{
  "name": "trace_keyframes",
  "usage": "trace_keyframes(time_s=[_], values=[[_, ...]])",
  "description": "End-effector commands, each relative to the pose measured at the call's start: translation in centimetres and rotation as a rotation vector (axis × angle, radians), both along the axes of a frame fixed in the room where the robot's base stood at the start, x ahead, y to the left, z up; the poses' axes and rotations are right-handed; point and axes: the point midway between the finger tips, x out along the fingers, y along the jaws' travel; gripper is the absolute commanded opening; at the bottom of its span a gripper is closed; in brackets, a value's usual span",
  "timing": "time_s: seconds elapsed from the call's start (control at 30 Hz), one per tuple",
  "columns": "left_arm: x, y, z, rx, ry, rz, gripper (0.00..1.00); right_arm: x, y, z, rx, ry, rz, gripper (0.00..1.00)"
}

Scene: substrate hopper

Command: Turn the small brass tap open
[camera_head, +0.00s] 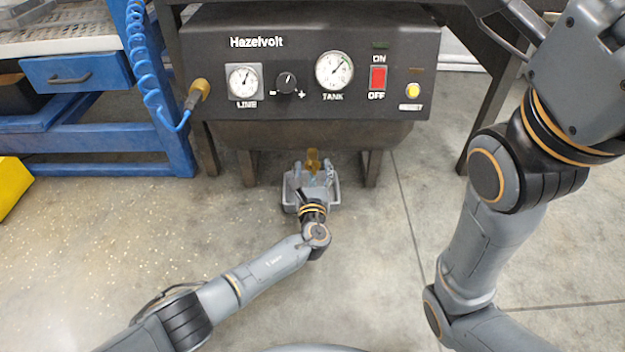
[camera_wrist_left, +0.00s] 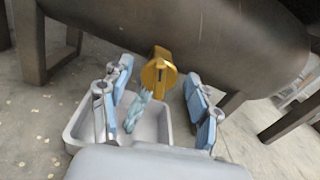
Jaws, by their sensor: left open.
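The small brass tap (camera_head: 313,160) sticks out low under the dark tank of the black Hazelvolt machine. In the left wrist view the tap (camera_wrist_left: 158,72) stands between and just beyond my open fingers. My left gripper (camera_head: 313,172) is low in front of the machine, pointing at the tap; its blue-padded fingers (camera_wrist_left: 157,95) are spread on either side, with no contact visible. A pale bluish stream or spray (camera_wrist_left: 137,110) shows below the tap. My right arm is at the right, but its gripper is out of view.
A grey drip tray (camera_head: 288,190) sits on the floor below the tap, under my left gripper. Dark machine legs (camera_head: 371,168) stand on both sides. A blue workbench (camera_head: 100,150) with a coiled hose (camera_head: 140,60) is at the left. The floor in front is clear.

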Motion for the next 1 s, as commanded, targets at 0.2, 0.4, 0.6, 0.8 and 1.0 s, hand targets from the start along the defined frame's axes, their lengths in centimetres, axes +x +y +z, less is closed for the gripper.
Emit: trace_keyframes(time_s=[0.2,0.4,0.6,0.8,1.0], values=[[-3.0,0.1,-0.1,-0.003,0.003,0.001,0.61,-0.1,0.0,0.0,0.0,-0.002,0.0,0.0],[-5.1,0.1,-0.1,-0.002,0.002,0.001,0.61,-0.1,0.0,0.0,-0.001,-0.002,0.0,0.0],[-5.8,0.1,0.0,0.0,0.001,0.002,0.61,-0.1,0.0,0.0,-0.001,-0.002,0.0,0.0],[-5.8,0.1,0.0,0.0,0.001,0.001,0.61,-0.1,0.0,0.0,-0.001,-0.002,0.0,0.0],[-5.7,-0.1,0.2,-0.017,0.003,-0.003,0.61,-0.1,0.0,0.0,-0.001,-0.002,0.0,0.0]])
